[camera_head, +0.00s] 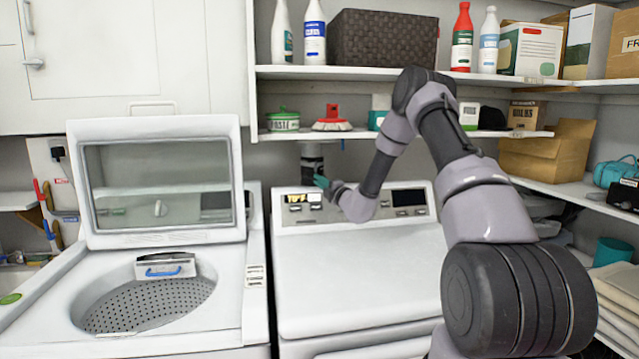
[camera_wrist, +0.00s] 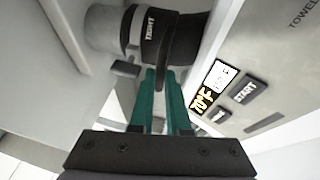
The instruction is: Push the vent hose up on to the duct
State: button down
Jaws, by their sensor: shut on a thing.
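The vent hose (camera_wrist: 185,38) is dark and ribbed, with a black band marked "TIGHT" around it in the wrist view. A pale grey round duct (camera_wrist: 103,28) meets it end to end at the left of that view. I cannot tell how far the hose sits on the duct. In the head view the hose and duct (camera_head: 312,158) show small behind the dryer, below the lower shelf. My gripper (camera_head: 321,181) reaches them over the dryer. The fingertips partly hide the gripped spot.
The dryer (camera_head: 360,275) stands under my arm, its control panel (camera_wrist: 235,95) close to the right of my fingers. A washer (camera_head: 160,260) with a raised lid is to the left.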

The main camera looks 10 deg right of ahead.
jog(key=shift+r, duration=0.1)
notch_tip(320, 180, up, 3)
jog(key=shift+f, duration=0.2)
jog(key=c, duration=1.2)
grip_release()
jog(key=shift+o, duration=0.2)
jog(key=v, duration=1.1)
jog(key=shift+a+f, duration=0.1)
